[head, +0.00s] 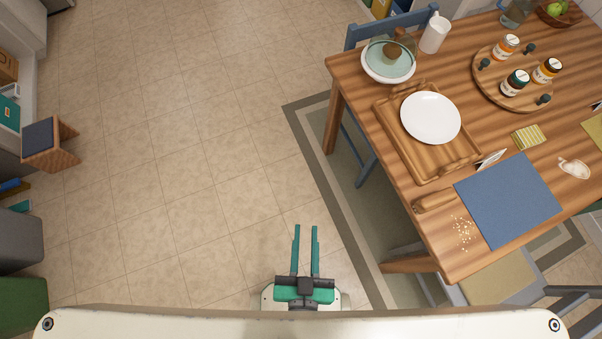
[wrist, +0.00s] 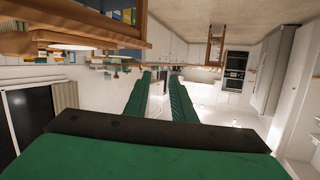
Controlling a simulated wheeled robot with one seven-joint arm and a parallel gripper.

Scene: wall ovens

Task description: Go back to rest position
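My gripper (head: 305,228) shows at the bottom middle of the head view, close in front of my body. Its two long teal fingers point away from me with a narrow gap between them, and nothing is between them. In the wrist view its green fingers (wrist: 160,76) are also apart and empty, with the room beyond looking upside down. The gripper is over bare tiled floor, left of the dining table, and touches nothing that I can see.
The wooden dining table (head: 365,85) fills the right side, with a tray (head: 440,165), a white plate (head: 430,117) and a blue placemat (head: 508,199) on it. A blue chair (head: 398,24) stands at its far side. A rug (head: 325,150) lies beneath. The tiled floor (head: 170,150) at left is clear.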

